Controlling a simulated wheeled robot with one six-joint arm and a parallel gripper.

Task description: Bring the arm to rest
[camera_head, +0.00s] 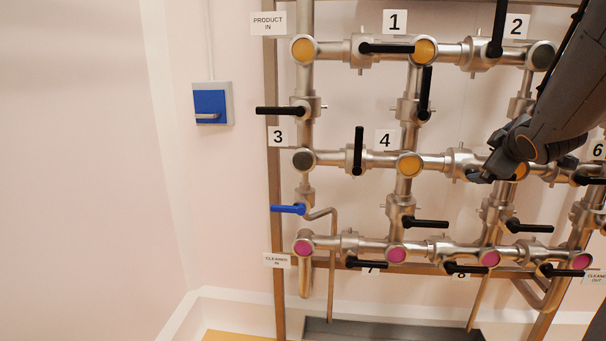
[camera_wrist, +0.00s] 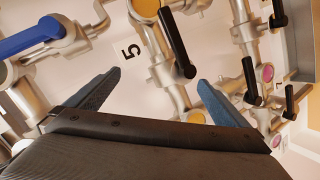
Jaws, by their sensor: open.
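My gripper (camera_head: 482,176) is at the right of the head view, in front of the middle pipe row, with my dark arm reaching in from the upper right. In the wrist view my gripper (camera_wrist: 160,80) shows two blue-grey fingers spread wide apart, with nothing held between them. A black valve handle (camera_wrist: 177,45) beside the label 5 (camera_wrist: 131,52) lies beyond the gap between the fingers. I cannot tell its exact distance from them. In the head view my gripper and arm hide part of the pipework around there.
A steel pipe frame with several black valve handles (camera_head: 387,48) fills the middle and right. A blue handle (camera_head: 288,209) sits at its lower left. Another blue handle (camera_wrist: 30,38) is close at left in the wrist view. A blue wall switch (camera_head: 209,105) is left; bare wall lies beyond.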

